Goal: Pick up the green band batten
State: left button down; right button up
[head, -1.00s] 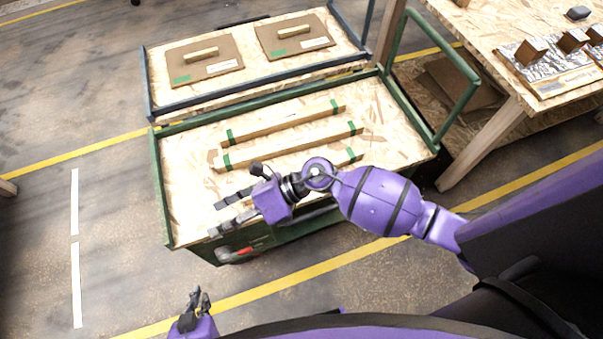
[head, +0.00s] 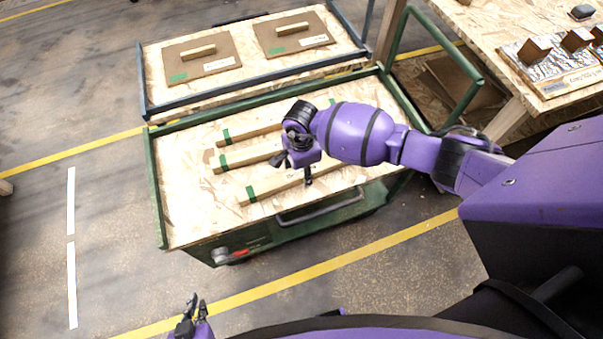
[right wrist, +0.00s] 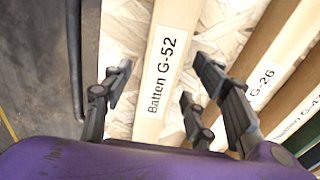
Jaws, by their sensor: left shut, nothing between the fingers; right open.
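Three wooden battens with green bands lie side by side on the green cart (head: 190,222): a near batten (head: 268,188), a middle batten (head: 245,158) and a far batten (head: 255,130). My right gripper (head: 296,178) points down over the near batten and hides part of it. In the right wrist view, the open fingers of my right gripper (right wrist: 160,88) are on either side of a batten labelled G-52 (right wrist: 158,95), with nothing held. A batten labelled G-26 (right wrist: 277,50) lies to its right. My left gripper (head: 190,308) is shut and empty, low at the left.
A blue-grey cart (head: 148,85) behind holds two brown boards with wooden handles (head: 198,50). A wooden table (head: 490,20) with blocks stands at the right. The green cart's tall handle frame (head: 455,55) rises at its right end. Floor on the left is clear.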

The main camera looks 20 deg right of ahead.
jog(key=shift+f, duration=0.6)
jog(key=c, duration=1.1)
jog(key=shift+c, duration=0.7)
jog(key=shift+r, duration=0.15)
